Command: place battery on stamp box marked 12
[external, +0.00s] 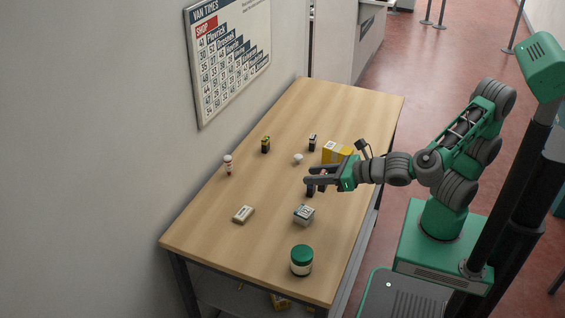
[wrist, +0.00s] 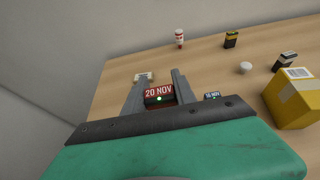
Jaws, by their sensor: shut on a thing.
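My gripper (external: 308,182) is shut on a small dark block with a red face reading "20 NOV" (wrist: 159,93); it sits between the two fingers in the wrist view. A yellow-and-black item, battery-like (external: 265,145), stands toward the wall; it also shows in the wrist view (wrist: 231,39). A black-and-white item (external: 312,142) stands at the back, also in the wrist view (wrist: 286,61). A grey box with a marked top (external: 304,214) sits just in front of my gripper; I cannot read its marking.
On the wooden table (external: 215,235) are a yellow box (external: 337,152) behind my gripper, a green-lidded jar (external: 302,261) near the front, a flat pale block (external: 243,214), a red-and-white bottle (external: 228,166) and a white knob-like piece (external: 297,159). The far end is clear.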

